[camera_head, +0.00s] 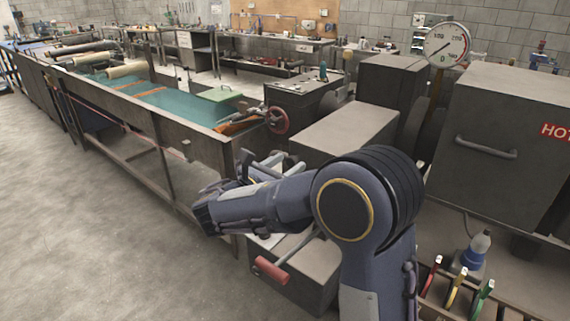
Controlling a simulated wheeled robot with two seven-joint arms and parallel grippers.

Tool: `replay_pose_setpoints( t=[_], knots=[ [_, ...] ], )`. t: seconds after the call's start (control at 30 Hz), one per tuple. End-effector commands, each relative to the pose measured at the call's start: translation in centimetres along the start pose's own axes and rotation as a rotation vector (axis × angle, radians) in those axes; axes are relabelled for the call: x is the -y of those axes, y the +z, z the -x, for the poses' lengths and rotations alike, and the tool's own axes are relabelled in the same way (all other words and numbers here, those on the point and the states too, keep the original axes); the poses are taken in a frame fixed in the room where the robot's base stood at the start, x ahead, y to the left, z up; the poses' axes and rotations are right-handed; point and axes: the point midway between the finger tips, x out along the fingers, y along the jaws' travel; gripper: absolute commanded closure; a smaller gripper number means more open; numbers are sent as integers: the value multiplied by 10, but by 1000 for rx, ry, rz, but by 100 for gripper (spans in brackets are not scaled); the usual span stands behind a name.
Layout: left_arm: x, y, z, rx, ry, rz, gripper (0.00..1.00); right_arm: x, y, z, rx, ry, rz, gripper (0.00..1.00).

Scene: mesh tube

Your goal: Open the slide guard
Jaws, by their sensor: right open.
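My right arm reaches in from the lower right, bends at a large joint with a yellow ring and runs left. My right gripper (267,163) is partly hidden behind my forearm. Its light grey fingers seem to stand apart, open and empty, in front of a grey machine block. A lever with a red handle (271,269) sticks out from a low grey box (298,283) below my arm. I cannot tell which part is the slide guard; my arm covers much of this area. My left gripper is out of view.
A long bench with a teal top (170,103) and a red handwheel (276,120) stands at the left. Grey metal cabinets (500,150) and a dial gauge (446,45) stand at the right. Coloured handles and a bottle (476,250) are at lower right. The left floor is clear.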

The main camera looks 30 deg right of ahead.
Motion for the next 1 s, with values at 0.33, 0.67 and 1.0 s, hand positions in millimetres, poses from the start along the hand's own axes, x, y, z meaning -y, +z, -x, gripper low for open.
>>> replay_pose_setpoints(
  t=[0.33,0.67,1.0],
  knots=[
    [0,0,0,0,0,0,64,0,0,-2,0,0,0,62],
    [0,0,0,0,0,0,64,0,0,-2,-1,0,0,100],
    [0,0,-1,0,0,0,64,4,4,-7,-1,-2,-31,100]
  ],
)
